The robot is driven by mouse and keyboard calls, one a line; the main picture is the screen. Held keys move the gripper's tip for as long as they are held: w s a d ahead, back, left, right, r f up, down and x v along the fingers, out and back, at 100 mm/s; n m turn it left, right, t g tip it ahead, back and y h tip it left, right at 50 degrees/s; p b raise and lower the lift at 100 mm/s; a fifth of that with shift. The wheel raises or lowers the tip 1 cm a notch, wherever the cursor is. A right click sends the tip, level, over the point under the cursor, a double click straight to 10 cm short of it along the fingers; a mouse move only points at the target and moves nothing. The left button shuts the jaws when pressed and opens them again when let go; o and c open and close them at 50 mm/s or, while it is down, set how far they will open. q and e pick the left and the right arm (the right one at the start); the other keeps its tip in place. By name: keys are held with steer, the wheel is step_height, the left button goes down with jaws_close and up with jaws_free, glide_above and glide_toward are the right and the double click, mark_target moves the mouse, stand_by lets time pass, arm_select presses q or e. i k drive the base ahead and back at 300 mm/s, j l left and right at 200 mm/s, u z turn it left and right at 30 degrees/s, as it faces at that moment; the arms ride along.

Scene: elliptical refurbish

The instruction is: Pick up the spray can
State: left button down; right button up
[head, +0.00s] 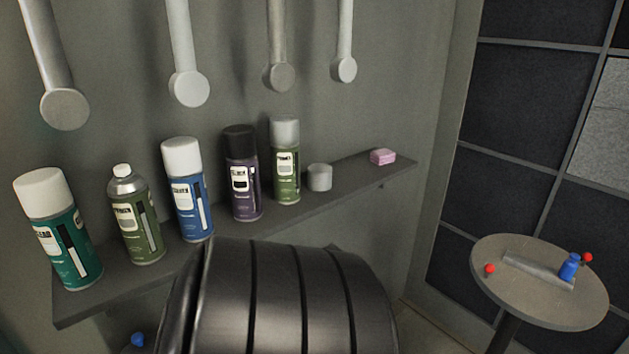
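Several spray cans stand upright in a row on a grey wall shelf (340,196) in the head view. From left to right they are a teal can with a white cap (62,235), a green can with a bare metal top (135,222), a blue can with a white cap (186,192), a purple can with a black cap (242,177) and a green can with a light grey cap (285,165). I cannot tell which one the task means. Neither of my grippers shows. A large dark ribbed form in the foreground hides part of the shelf's front.
A small grey cylinder (319,178) and a pink block (383,157) sit on the shelf's right part. Pipes with round ends (188,88) hang above the cans.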

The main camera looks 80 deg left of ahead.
mark_target(130, 198)
steer(key=u, duration=0.5)
steer(key=k+l+u, duration=0.1)
steer(key=u, duration=0.4)
steer(key=k+u, duration=0.15)
steer(key=u, duration=2.35)
steer(key=z, duration=2.3)
steer(key=u, duration=1.85)
